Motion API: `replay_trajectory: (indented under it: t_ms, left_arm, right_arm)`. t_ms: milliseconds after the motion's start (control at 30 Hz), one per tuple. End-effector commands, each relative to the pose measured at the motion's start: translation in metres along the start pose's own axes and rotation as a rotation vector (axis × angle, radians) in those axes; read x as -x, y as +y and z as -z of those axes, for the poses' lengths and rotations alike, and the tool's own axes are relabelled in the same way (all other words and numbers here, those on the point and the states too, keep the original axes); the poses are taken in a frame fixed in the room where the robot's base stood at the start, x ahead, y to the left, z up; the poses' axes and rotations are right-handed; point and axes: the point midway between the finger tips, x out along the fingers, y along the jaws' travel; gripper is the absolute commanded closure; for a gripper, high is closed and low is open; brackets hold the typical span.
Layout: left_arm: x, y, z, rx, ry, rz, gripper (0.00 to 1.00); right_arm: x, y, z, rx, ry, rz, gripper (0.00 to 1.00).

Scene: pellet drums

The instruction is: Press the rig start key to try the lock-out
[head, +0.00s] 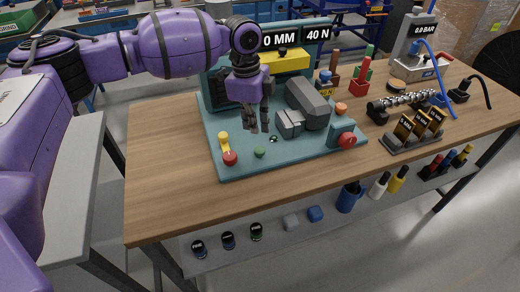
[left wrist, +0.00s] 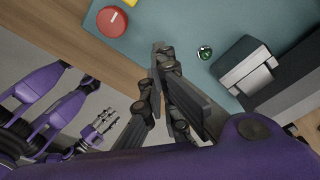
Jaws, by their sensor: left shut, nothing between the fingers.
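The teal test rig (head: 215,150) stands on the wooden bench. On its front deck are a red button (head: 230,158) beside a yellow piece (head: 223,140), a green button (head: 260,152), and a small dark green-glinting fitting (head: 273,138). My left gripper (head: 257,129) is shut and empty, pointing down above the deck, just behind the green button. In the left wrist view, its fingers (left wrist: 160,55) lie between the red button (left wrist: 110,21) and a shiny green piece (left wrist: 204,52). Contact cannot be told. A purple arm with a grey gripper (left wrist: 103,121), apparently my right one, shows beyond the bench edge.
A grey clamp block (head: 308,104) and a red knob (head: 348,141) are on the rig's right. The display reads "0 MM" and "40 N" (head: 317,35). A block of labelled pieces (head: 415,135) stands farther right. The bench's front left (head: 165,190) is clear.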

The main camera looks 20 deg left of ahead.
Motion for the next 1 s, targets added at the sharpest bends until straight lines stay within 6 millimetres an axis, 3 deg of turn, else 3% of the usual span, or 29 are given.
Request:
replay_trajectory:
  t_ms: [400,700,1000]
  left_arm:
    - [-0.057,0.001,-0.002,0.002,-0.001,-0.008,1.00]
    - [-0.060,0.001,-0.001,0.002,0.000,-0.001,1.00]
    - [-0.067,0.001,-0.001,0.003,0.000,-0.004,1.00]
  right_arm:
    - [-0.010,0.007,-0.027,0.009,-0.032,-0.012,0.60]
    - [-0.010,0.010,-0.016,0.004,-0.007,-0.021,0.60]
    - [-0.011,0.009,-0.021,-0.004,-0.016,-0.021,0.60]
